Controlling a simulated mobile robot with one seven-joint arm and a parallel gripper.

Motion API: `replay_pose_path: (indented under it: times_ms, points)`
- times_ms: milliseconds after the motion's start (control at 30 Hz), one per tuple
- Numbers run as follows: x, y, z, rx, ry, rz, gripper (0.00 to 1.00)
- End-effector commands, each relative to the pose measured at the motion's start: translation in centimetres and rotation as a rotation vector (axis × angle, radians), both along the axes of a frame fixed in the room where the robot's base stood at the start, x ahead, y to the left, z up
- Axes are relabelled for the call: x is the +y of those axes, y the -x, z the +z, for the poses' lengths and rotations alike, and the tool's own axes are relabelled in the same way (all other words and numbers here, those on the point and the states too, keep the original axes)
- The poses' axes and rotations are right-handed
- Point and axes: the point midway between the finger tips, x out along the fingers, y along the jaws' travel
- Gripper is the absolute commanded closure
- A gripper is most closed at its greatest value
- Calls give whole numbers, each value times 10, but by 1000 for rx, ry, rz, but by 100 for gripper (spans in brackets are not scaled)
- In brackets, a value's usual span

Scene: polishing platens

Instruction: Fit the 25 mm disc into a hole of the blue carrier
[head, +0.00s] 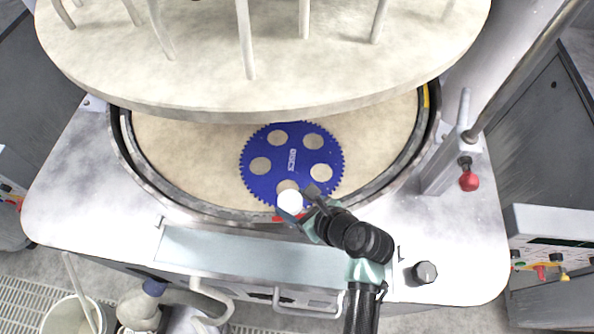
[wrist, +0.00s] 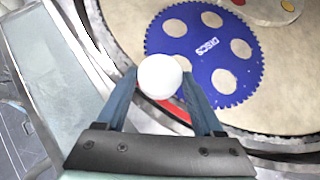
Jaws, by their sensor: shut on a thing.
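The blue carrier (head: 275,177) is a toothed disc with several round holes, lying flat on the beige lower platen. It also shows in the wrist view (wrist: 192,46). The white disc (head: 290,201) is held in my gripper (head: 304,207), over the carrier's front edge in the head view, partly covering the nearest hole. In the wrist view the disc (wrist: 160,76) sits between the fingertips of my gripper (wrist: 163,82). The fingers are shut on it.
A large upper platen (head: 180,60) with several rods hangs over the back. A red piece (head: 287,217) lies at the front rim. A post with a red knob (head: 469,181) stands at right.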

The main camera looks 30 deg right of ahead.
Motion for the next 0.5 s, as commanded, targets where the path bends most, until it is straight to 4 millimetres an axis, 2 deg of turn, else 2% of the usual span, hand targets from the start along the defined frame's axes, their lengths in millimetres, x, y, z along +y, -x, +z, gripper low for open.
replay_pose_path:
  times_ms: [433,500]
  points:
    - [-15,-44,1,-2,1,1,80]
    - [-17,-48,-8,-1,0,1,80]
